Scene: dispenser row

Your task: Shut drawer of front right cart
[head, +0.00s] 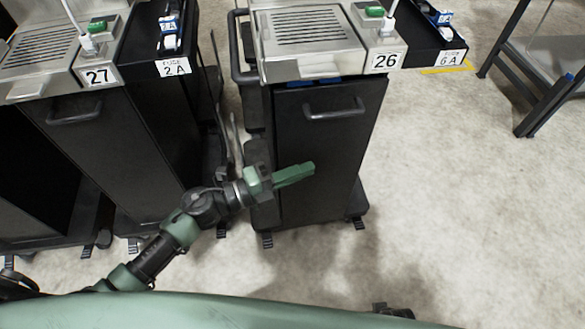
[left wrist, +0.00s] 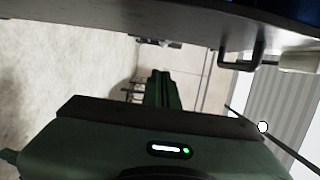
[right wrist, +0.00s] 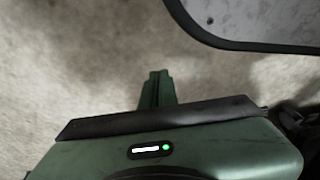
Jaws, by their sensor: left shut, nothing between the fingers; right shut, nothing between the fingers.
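The front right cart, labelled 26 (head: 385,62), has a dark tall drawer front (head: 325,150) with a bar handle (head: 335,107). A narrow gap with blue contents (head: 325,80) shows above the front, under the metal top, so the drawer appears slightly out. My left gripper (head: 312,168) is shut and empty, its green fingers across the lower part of the drawer front; contact cannot be told. In the left wrist view its fingers (left wrist: 162,75) point below a dark panel with a handle (left wrist: 240,62). My right gripper (right wrist: 157,75) is shut and empty over bare floor.
Cart 27 (head: 97,76) stands at the left, with a dark side bin labelled 2 A (head: 173,67). A side tray labelled 6 A (head: 450,57) juts from cart 26. A metal-framed table (head: 545,60) is at the upper right. The floor (head: 470,190) right of cart 26 is clear.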

